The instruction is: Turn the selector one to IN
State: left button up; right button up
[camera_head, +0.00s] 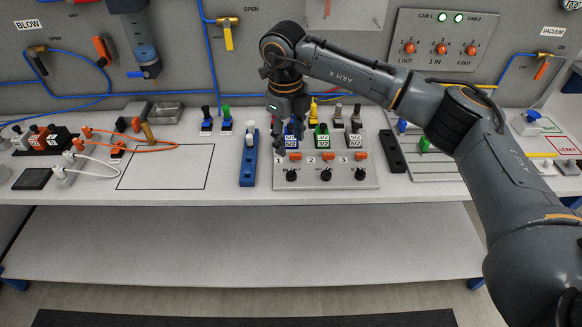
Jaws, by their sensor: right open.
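My right gripper (287,122) points down over the left part of a grey control panel (322,181) on the bench. It is open, close in front of or above a blue block (292,138), and partly hides it; contact cannot be told. The panel has three columns marked 1, 2 and 3. My left gripper is not in view.
A blue rail (249,167) with a white-topped piece stands left of the panel.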

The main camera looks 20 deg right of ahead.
aim_at(291, 172)
jog(key=f, duration=0.3)
jog(key=f+p, duration=0.1)
jog(key=f, duration=0.3)
jog(key=f+p, duration=0.1)
jog(key=f, duration=0.3)
jog(key=shift+w+d, duration=0.15)
jog(key=shift+d, duration=0.1)
jog(key=shift+f, duration=0.1)
grip_shut()
